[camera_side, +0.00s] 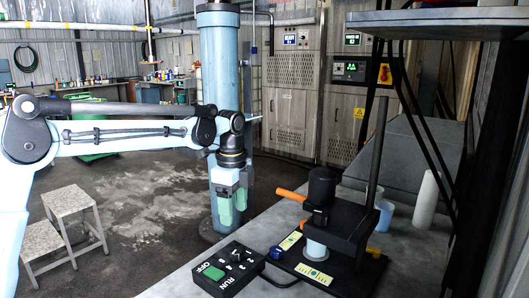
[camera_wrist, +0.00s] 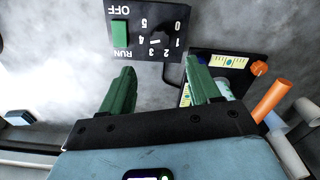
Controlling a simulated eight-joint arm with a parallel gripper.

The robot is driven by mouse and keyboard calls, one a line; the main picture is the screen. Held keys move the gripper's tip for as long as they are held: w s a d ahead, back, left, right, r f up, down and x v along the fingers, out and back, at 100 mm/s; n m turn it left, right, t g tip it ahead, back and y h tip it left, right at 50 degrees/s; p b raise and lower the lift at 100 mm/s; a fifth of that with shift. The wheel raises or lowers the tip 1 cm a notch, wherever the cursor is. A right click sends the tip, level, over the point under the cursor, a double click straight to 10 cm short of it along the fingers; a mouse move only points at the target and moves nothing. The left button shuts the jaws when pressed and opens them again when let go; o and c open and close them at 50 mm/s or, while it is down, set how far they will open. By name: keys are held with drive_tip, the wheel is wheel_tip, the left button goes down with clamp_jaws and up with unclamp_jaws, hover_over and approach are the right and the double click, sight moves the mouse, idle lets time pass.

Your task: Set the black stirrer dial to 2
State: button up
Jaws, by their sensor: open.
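The black control box (camera_side: 237,268) lies on the grey bench; it also fills the top of the wrist view (camera_wrist: 173,12). It carries a green RUN/OFF switch (camera_wrist: 120,33) and the black stirrer dial (camera_wrist: 159,38) ringed by the numbers 0 to 5. A short white mark shows on the dial, near the 3 and 4 side; its exact setting is too small to read surely. My gripper (camera_side: 232,210) points down above and behind the box, apart from it. Its two green fingers are open and empty in the wrist view (camera_wrist: 162,68).
Right of the box stands the disperser (camera_side: 321,190) with a black post, orange handle (camera_side: 292,195) and dark base plate holding a white beaker (camera_side: 316,250). Bench left of the box looks clear.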

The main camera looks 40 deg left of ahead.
sight(236, 249)
wheel_tip(236, 249, down, 11)
idle(0.4)
drive_tip(key=c, duration=1)
drive_tip(key=shift+c, duration=0.2)
